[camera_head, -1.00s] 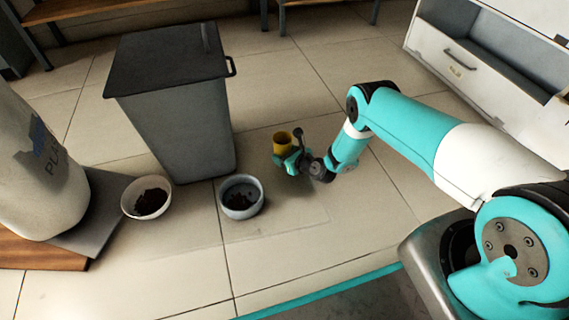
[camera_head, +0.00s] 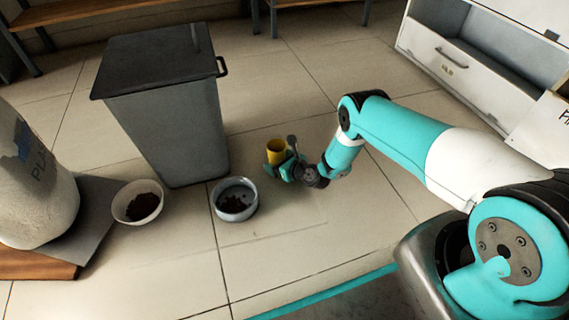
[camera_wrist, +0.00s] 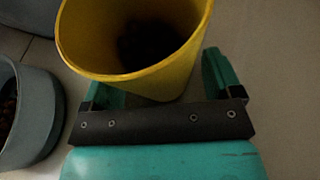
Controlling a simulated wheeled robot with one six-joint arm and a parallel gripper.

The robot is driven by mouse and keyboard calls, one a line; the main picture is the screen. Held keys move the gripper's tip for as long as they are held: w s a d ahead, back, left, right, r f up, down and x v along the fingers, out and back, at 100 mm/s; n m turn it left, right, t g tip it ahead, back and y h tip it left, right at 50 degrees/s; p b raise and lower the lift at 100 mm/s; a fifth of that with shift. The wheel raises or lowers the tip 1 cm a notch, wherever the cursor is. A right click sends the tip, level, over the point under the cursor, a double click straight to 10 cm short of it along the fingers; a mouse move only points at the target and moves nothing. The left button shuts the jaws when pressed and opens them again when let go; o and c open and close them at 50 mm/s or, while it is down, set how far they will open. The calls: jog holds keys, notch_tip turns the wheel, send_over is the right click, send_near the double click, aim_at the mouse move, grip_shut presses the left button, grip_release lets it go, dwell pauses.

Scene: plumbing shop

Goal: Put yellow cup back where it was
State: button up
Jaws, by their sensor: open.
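The yellow cup (camera_head: 276,152) is upright near the floor, to the right of the grey bin; whether its base touches the floor is hidden. In the wrist view the cup (camera_wrist: 150,80) fills the upper middle, with dark contents inside. My gripper (camera_head: 283,168) is low over the floor, its teal fingers on either side of the cup. The jaws are open around the cup, and the cup hides part of the fingers.
A grey-blue bowl (camera_head: 235,206) with dark pellets stands just left of my gripper. A white bowl (camera_head: 138,202) with dark contents is farther left. The grey lidded bin (camera_head: 170,135) stands behind them. The tiled floor to the right and in front is clear.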

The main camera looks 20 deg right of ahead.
jog(key=p+v, duration=0.7)
jog(key=v, duration=0.4)
jog(key=shift+s+d+r, duration=0.2)
jog(key=shift+r, duration=0.05)
jog(key=shift+w+r+p, duration=0.15)
jog(key=shift+r+p, duration=0.2)
jog(key=shift+r, duration=0.05)
jog(key=w+a+r+n+g+y, duration=0.2)
jog(key=w+a+r+n, duration=0.1)
jog(key=r+n, duration=0.3)
jog(key=w+a+r+n+g+y, duration=0.1)
jog(key=w+a+r+n+y, duration=0.2)
jog(key=r, duration=0.6)
jog(key=s+a+r+n+g, duration=0.25)
jog(key=r+n, duration=0.35)
jog(key=r, duration=0.3)
jog(key=s+a+r+n+g, duration=0.2)
jog(key=a+r+n+g, duration=0.15)
jog(key=r+n, duration=0.5)
jog(key=s+a+r+n+g+h, duration=0.25)
jog(key=s+r+n, duration=0.55)
jog(key=s+r, duration=0.7)
jog(key=s+d+r+n+h, duration=0.2)
jog(key=s+n, duration=0.1)
jog(key=s, duration=0.4)
jog(key=s+d+r+n+h, duration=0.2)
jog(key=s+d+n, duration=0.1)
jog(key=s, duration=0.5)
jog(key=shift+s+n+g, duration=0.2)
jog(key=shift+n+g, duration=0.15)
